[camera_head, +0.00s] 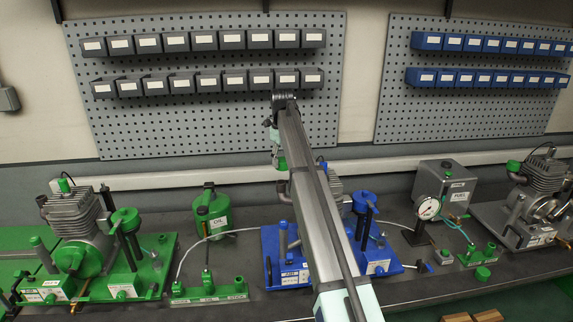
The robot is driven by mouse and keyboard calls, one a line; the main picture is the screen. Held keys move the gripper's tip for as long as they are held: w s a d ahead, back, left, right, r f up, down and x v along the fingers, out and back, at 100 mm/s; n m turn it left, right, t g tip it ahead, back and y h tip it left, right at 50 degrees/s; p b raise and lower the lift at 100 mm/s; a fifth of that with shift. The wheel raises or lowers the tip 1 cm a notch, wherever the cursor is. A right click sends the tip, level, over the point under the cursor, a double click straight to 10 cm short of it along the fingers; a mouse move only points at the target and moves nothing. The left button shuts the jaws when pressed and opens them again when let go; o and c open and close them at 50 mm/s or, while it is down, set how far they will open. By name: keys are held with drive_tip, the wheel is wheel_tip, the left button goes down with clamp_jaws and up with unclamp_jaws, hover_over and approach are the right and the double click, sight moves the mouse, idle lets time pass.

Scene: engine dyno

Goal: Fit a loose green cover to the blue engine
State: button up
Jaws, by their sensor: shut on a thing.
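The blue engine (275,240) stands on a blue base in the middle of the bench. My arm crosses in front of it and hides much of its middle. My gripper (281,158) is above the engine's left part, small and partly behind the arm. It is shut on a small green cover (282,164), held in the air clear of the bench. The fingers are too small to make out in detail. Another loose green round piece (483,273) lies on the bench at the right, in front of a green block.
A green engine (75,225) stands left, with a green oil can (212,212) beside it. A grey fuel tank (445,185), pressure gauge (428,208) and grey engine (545,180) stand right. Hoses run across the bench. Bins hang on the back wall.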

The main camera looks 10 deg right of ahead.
drive_tip(key=shift+a+f+m, duration=0.2)
drive_tip(key=shift+a+m, duration=0.1)
drive_tip(key=shift+a, duration=0.05)
drive_tip(key=b, duration=0.2)
hover_over(281, 182)
drive_tip(key=shift+f, duration=2.05)
drive_tip(key=shift+f, duration=0.25)
drive_tip(key=shift+f, duration=0.45)
drive_tip(key=shift+f, duration=0.15)
drive_tip(key=shift+f, duration=0.4)
drive_tip(key=shift+f, duration=0.25)
idle(0.4)
drive_tip(key=shift+f, duration=0.45)
